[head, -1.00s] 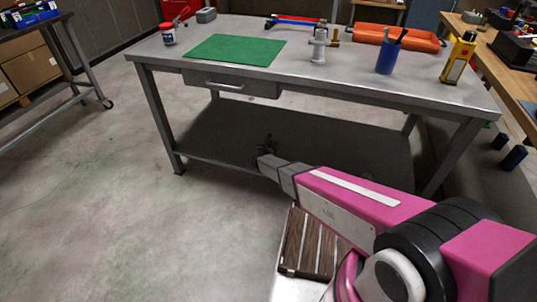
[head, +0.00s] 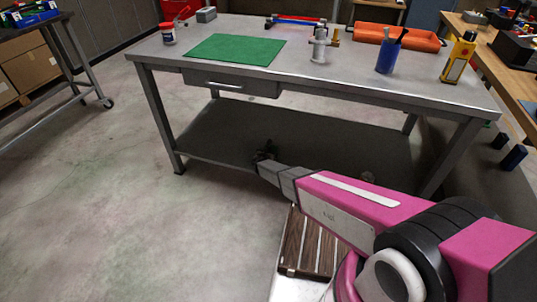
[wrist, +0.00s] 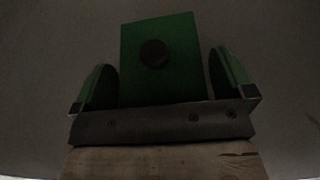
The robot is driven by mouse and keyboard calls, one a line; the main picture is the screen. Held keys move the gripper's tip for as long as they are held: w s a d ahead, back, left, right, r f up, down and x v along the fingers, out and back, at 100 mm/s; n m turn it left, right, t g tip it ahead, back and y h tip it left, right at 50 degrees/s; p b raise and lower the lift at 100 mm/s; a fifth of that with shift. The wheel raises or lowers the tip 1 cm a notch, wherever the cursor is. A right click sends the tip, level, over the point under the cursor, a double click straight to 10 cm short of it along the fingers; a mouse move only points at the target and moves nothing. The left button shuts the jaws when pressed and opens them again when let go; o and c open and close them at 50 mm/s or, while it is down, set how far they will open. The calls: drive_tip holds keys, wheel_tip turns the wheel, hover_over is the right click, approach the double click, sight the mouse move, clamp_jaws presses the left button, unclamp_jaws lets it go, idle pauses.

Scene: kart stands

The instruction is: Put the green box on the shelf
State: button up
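My gripper (head: 265,152) is a small dark shape at the end of my pink arm, in front of the workbench's dark lower shelf (head: 230,140). The head view is too small and dark to show its fingers clearly. In the dim wrist view, a green block (wrist: 137,85) with a dark round knob stands in the middle. Green and dark upright pieces flank it closely, with a dark bolted bar below. I cannot tell whether these pieces are my fingers, or whether the block is gripped. No green box can be made out in the head view.
A bench leg (head: 160,118) stands left of my gripper. The floor (head: 80,200) at left is clear.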

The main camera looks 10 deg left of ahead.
drive_tip(key=shift+r, duration=0.2)
drive_tip(key=d+v, duration=0.1)
drive_tip(key=v, duration=1.1)
drive_tip(key=d+r+m+g+h, duration=0.2)
drive_tip(key=d+r+m+g, duration=0.15)
drive_tip(key=d+m, duration=0.45)
drive_tip(key=d+r+m+g+h, duration=0.2)
drive_tip(key=d+r+m, duration=0.3)
drive_tip(key=d, duration=0.7)
drive_tip(key=d+r+m+g+h, duration=0.2)
drive_tip(key=d+r+m, duration=0.35)
drive_tip(key=d, duration=0.35)
drive_tip(key=s+d+r+m+g+y, duration=0.6)
drive_tip(key=s+d+r+m, duration=0.4)
drive_tip(key=s+d+m, duration=0.3)
drive_tip(key=d+m+y, duration=0.1)
drive_tip(key=d+m, duration=0.1)
drive_tip(key=m, duration=0.1)
drive_tip(key=shift+r+m, duration=0.25)
drive_tip(key=shift+m, duration=0.1)
drive_tip(key=shift+s+a, duration=0.1)
drive_tip(key=shift+a, duration=0.05)
